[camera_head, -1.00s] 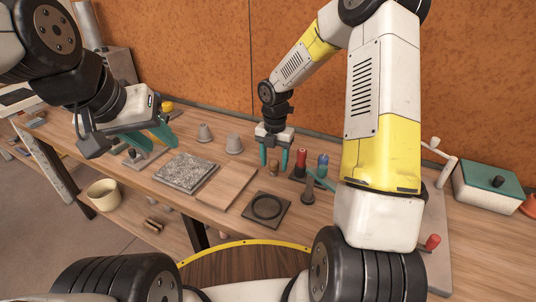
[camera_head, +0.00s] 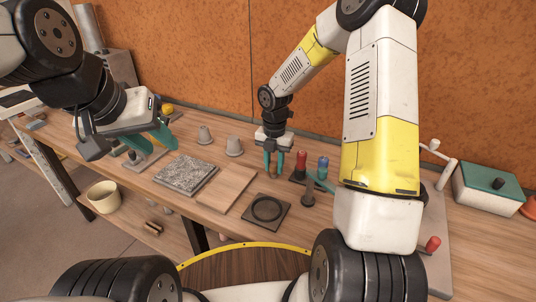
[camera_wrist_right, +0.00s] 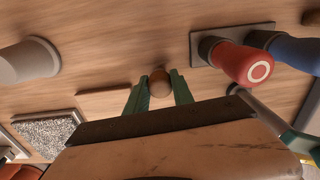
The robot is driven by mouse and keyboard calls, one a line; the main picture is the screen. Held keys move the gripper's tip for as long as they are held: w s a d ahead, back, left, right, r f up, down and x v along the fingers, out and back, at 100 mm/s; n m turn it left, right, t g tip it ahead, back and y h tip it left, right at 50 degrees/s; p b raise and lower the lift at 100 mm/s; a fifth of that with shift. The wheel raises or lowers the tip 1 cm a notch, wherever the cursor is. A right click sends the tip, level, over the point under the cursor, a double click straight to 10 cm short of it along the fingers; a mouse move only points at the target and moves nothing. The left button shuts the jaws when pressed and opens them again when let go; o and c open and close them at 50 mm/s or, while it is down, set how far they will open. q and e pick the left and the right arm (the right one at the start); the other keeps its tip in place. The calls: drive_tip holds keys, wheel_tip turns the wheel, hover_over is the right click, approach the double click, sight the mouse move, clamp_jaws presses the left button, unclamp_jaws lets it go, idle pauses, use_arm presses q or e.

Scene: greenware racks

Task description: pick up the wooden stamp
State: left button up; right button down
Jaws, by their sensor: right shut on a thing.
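The wooden stamp (camera_wrist_right: 160,82) is a small round-topped brown piece. In the right wrist view it sits between the two green fingers of my right gripper (camera_wrist_right: 158,90). In the head view my right gripper (camera_head: 273,163) points down at the table, shut on the stamp, which is mostly hidden between the fingers. I cannot tell whether the stamp still touches the table. My left gripper (camera_head: 161,136) hangs over the left part of the table, its green fingers apart and empty.
Red-topped (camera_wrist_right: 242,64) and blue-topped (camera_head: 323,161) stamps stand in a dark holder right of my right gripper. A speckled slab (camera_head: 186,173), a wooden board (camera_head: 228,186) and a dark plate with a ring (camera_head: 267,208) lie in front.

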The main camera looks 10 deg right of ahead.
sight(274, 164)
drive_tip(key=r, duration=0.3)
drive_tip(key=shift+s+a+r, duration=0.1)
drive_tip(key=shift+s+r, duration=0.2)
drive_tip(key=shift+s, duration=0.05)
drive_tip(key=s+a, duration=0.1)
drive_tip(key=s, duration=0.3)
drive_tip(key=s+a, duration=0.2)
drive_tip(key=s, duration=0.3)
drive_tip(key=s+a+r, duration=0.1)
drive_tip(key=s+a, duration=0.1)
drive_tip(key=s, duration=0.3)
drive_tip(key=shift+s+r, duration=0.1)
drive_tip(key=shift+s, duration=0.15)
drive_tip(key=c, duration=1.7)
unclamp_jaws()
drive_tip(key=shift+c, duration=0.2)
clamp_jaws()
